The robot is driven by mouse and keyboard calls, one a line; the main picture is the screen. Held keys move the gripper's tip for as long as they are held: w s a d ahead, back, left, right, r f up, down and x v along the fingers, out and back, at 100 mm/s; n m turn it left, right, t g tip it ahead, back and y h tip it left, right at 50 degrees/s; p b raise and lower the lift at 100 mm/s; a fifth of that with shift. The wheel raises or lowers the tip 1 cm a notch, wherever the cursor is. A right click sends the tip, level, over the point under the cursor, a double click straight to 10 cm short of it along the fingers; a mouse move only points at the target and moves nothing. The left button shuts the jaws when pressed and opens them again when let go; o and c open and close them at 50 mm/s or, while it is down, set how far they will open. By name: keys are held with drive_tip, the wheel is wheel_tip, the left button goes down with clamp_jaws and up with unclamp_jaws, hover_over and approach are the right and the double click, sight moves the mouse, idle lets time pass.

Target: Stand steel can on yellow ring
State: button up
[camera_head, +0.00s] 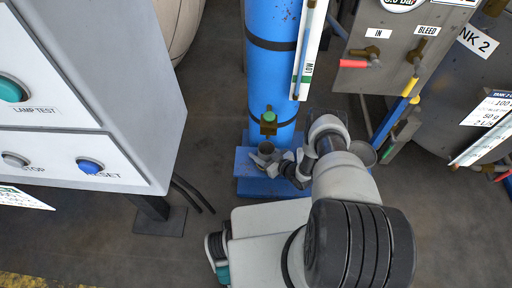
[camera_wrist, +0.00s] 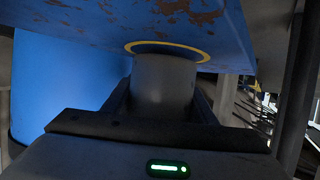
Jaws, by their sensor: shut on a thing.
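The grey steel can (camera_wrist: 164,82) is between the fingers of my gripper (camera_wrist: 160,105) in the wrist view, and the gripper is shut on it. The yellow ring (camera_wrist: 205,53) is on the blue plate (camera_wrist: 225,35). The can's far end lines up with the ring, with a dark band showing between them; I cannot tell whether the can touches the plate. In the head view my gripper (camera_head: 268,158) is low at the foot of the blue column, with the can (camera_head: 266,147) in it. The ring is hidden there.
The blue column (camera_head: 272,70) rises right behind the can, with a green-topped valve (camera_head: 269,122) above it. A grey control cabinet (camera_head: 80,90) stands left. A panel with pipes and valves (camera_head: 400,50) is on the right. Grey floor (camera_head: 190,100) is clear between cabinet and column.

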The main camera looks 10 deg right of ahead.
drive_tip(key=shift+f, duration=0.15)
drive_tip(key=shift+f, duration=0.15)
drive_tip(key=o, duration=1.2)
